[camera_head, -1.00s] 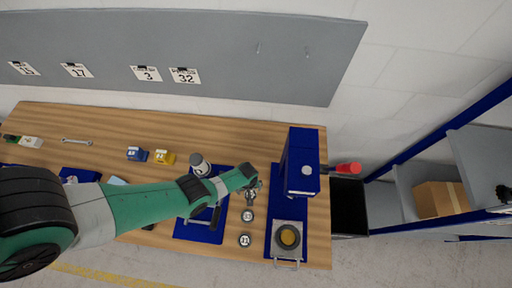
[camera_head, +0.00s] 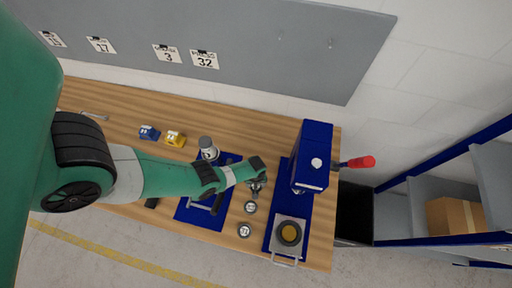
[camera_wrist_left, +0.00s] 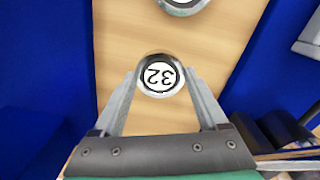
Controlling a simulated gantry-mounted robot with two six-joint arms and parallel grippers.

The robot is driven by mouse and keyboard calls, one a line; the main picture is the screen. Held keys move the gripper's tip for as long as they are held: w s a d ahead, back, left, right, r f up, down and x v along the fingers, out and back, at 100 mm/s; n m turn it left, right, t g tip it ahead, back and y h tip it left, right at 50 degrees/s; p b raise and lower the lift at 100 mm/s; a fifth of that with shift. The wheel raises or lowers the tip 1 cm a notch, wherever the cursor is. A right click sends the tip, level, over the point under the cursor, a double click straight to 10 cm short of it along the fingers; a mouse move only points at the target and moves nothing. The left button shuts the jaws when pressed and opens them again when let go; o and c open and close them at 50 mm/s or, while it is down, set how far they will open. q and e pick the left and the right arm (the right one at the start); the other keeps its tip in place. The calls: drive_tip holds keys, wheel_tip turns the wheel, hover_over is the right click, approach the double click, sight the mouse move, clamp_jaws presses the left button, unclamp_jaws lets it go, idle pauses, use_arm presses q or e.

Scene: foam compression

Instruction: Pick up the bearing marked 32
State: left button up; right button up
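The bearing marked 32 (camera_wrist_left: 159,75) is a round metal ring with a white numbered face, upside down in the left wrist view. It sits between the fingertips of my left gripper (camera_wrist_left: 160,82). The fingertips lie close at both sides of it; whether they press on it, or whether it is off the wood, I cannot tell. In the head view my left gripper (camera_head: 258,180) is over the far end of a row of bearings and partly hides the one under it. My right gripper is not in view.
Another bearing (camera_wrist_left: 181,3) shows at the wrist view's top edge. Two bearings (camera_head: 250,207) (camera_head: 244,230) lie towards the bench's front. A blue press (camera_head: 311,155) with a red-tipped lever stands to the right. A blue mat (camera_head: 196,218) with tools lies to the left.

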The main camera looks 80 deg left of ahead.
use_arm(q)
drive_tip(key=c, duration=0.8)
drive_tip(key=shift+o, duration=0.2)
drive_tip(key=shift+r, duration=0.1)
